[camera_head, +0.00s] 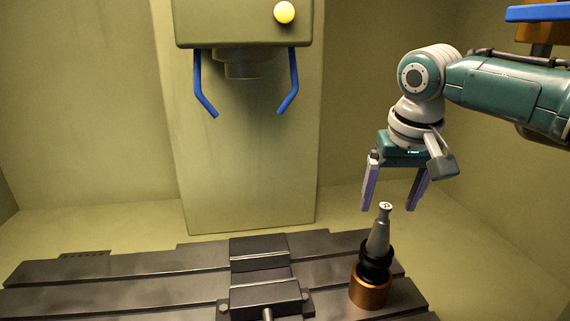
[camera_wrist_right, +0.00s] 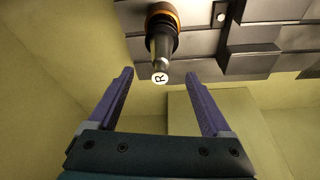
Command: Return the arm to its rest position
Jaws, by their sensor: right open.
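My right gripper (camera_head: 393,196) comes in from the right on a green and white arm, with its two purple fingers pointing down. It is open and empty, above a grey tapered tool holder (camera_head: 378,238) that stands upright in a copper-coloured socket (camera_head: 370,291). In the right wrist view the open fingers (camera_wrist_right: 162,85) show with a gap between them. The tool holder (camera_wrist_right: 161,47), its end marked "R", lies beyond that gap, apart from both fingers. My left gripper is not in view.
The dark slotted machine table (camera_head: 170,283) carries a vise (camera_head: 262,270) at its middle. A machine head (camera_head: 243,22) with two blue bent bars (camera_head: 203,85) hangs above, left of my arm. A blue and copper part (camera_head: 540,14) shows at the top right. Plain walls surround the space.

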